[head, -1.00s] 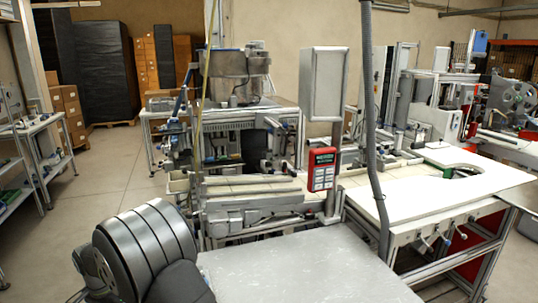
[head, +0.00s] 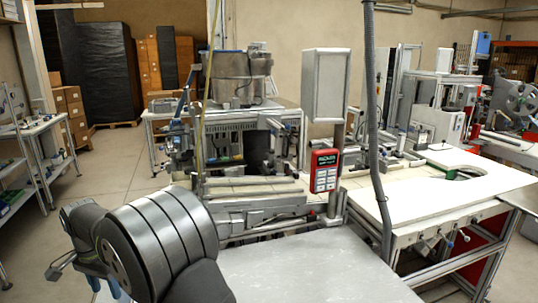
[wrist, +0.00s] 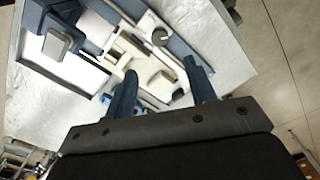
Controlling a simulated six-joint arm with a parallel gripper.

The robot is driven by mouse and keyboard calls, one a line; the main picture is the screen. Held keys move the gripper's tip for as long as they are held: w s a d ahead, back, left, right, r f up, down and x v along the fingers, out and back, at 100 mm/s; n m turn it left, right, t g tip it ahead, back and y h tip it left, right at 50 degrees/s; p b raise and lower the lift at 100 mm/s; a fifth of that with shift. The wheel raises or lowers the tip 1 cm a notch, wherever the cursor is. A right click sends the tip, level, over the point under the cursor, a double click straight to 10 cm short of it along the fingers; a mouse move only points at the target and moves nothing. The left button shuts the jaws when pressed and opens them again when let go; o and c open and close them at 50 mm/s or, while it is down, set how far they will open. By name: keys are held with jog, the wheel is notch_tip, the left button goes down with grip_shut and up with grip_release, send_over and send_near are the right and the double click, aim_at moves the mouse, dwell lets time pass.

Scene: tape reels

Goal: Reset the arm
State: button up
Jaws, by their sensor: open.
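My gripper (wrist: 160,69) shows in the wrist view with its two blue fingers well apart and nothing between them. Beyond the fingertips is a blue and white fixture (wrist: 180,48) on a silver table top (wrist: 232,50). A small grey round piece (wrist: 160,37) sits on the fixture, and a grey-blue block (wrist: 62,45) is at the upper left. In the head view my gripper (head: 108,287) is at the lower left, with bluish fingertips partly cut off by the bottom edge and partly hidden by my arm.
The silver table (head: 310,265) is bare in its visible part. A machine (head: 235,165) stands behind it, with a red handheld controller (head: 326,170) on a post. A grey hose (head: 373,140) hangs at the right, before a white worktop (head: 430,180). Floor shows at the left.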

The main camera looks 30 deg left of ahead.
notch_tip(320, 180, up, 6)
notch_tip(320, 180, down, 17)
jog(key=shift+f, duration=0.2)
jog(key=n, duration=0.4)
jog(key=shift+n, duration=0.3)
jog(key=n, duration=0.4)
jog(key=shift+n, duration=0.4)
jog(key=n, duration=0.4)
jog(key=shift+n, duration=2.3)
jog(key=shift+o, duration=0.4)
